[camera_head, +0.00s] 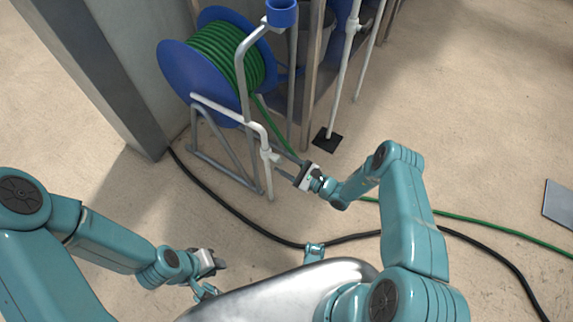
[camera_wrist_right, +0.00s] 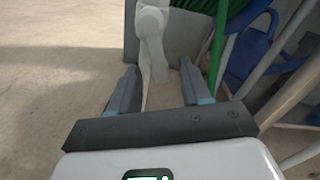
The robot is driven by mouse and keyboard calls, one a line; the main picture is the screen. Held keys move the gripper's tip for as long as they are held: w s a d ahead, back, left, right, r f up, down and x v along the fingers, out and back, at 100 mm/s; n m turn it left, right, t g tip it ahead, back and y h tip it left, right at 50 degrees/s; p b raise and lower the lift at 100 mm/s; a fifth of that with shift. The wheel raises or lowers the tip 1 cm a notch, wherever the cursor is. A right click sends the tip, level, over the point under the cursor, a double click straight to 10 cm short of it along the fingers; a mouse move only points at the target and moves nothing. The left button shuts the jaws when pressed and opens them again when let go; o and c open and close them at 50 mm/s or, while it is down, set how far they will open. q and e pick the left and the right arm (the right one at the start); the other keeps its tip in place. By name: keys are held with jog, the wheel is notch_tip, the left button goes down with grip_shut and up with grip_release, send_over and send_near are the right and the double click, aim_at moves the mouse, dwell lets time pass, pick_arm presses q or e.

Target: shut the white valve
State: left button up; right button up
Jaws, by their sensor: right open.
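The white valve (camera_head: 267,154) sits on a thin white upright pipe in front of the hose reel in the head view. In the right wrist view its pale body (camera_wrist_right: 152,20) shows at the top, beyond the fingertips. A narrow pale part runs down from it between the fingers; I cannot tell whether it is the lever or the pipe. My right gripper (camera_head: 284,165) is open beside the valve, and its spread fingers (camera_wrist_right: 158,72) show in the wrist view. My left gripper (camera_head: 219,264) is low at the left, away from the valve; its jaws are unclear.
A blue reel (camera_head: 178,82) with green hose (camera_head: 226,52) stands behind the valve on a grey frame (camera_head: 222,152). A grey post (camera_head: 105,75) stands at the left. A black cable (camera_head: 235,211) and a green hose cross the floor.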

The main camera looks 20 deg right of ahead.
grip_shut()
jog(key=shift+d+n, duration=0.1)
jog(key=shift+n, duration=0.2)
jog(key=shift+w+d+r+n+p, duration=0.4)
jog(key=shift+r+n+p, duration=0.4)
jog(key=shift+n, duration=1.4)
jog(key=shift+w+d+r+n+p, duration=0.35)
jog(key=shift+r+n+p, duration=0.4)
jog(key=shift+n, duration=1.45)
jog(key=shift+w+d+r+n+p, duration=0.25)
jog(key=shift+d+r+n+p, duration=0.35)
jog(key=shift+n, duration=1.6)
jog(key=shift+a+r, duration=0.2)
jog(key=shift+r, duration=0.05)
